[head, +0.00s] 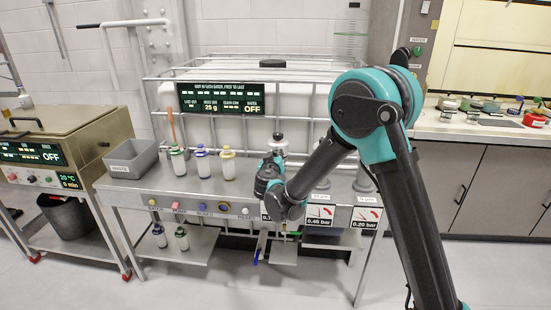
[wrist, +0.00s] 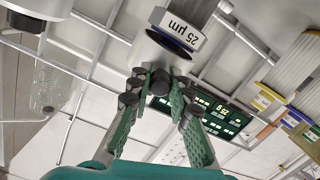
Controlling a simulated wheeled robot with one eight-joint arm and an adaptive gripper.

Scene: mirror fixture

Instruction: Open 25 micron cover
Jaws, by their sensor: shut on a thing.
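The filter housing marked 25 µm (wrist: 187,27) shows at the top of the wrist view, with a grey collar and a dark blue ring. A pale grey cylindrical part, which looks like its cover (wrist: 152,57), lies between that ring and my fingertips. My gripper (wrist: 160,84) is shut on this part, with green-padded fingers on both sides. In the head view my gripper (head: 269,182) is at the bench front, left of the other two filter stations. The arm hides the 25 µm housing there. I cannot tell whether the cover is loose.
Gauge cards reading 0.46 bar (head: 320,214) and 0.20 bar (head: 366,217) hang to the right. Several bottles (head: 202,164) and a grey waste bin (head: 133,157) stand on the bench to the left. A white tank in a metal cage (head: 235,105) stands behind.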

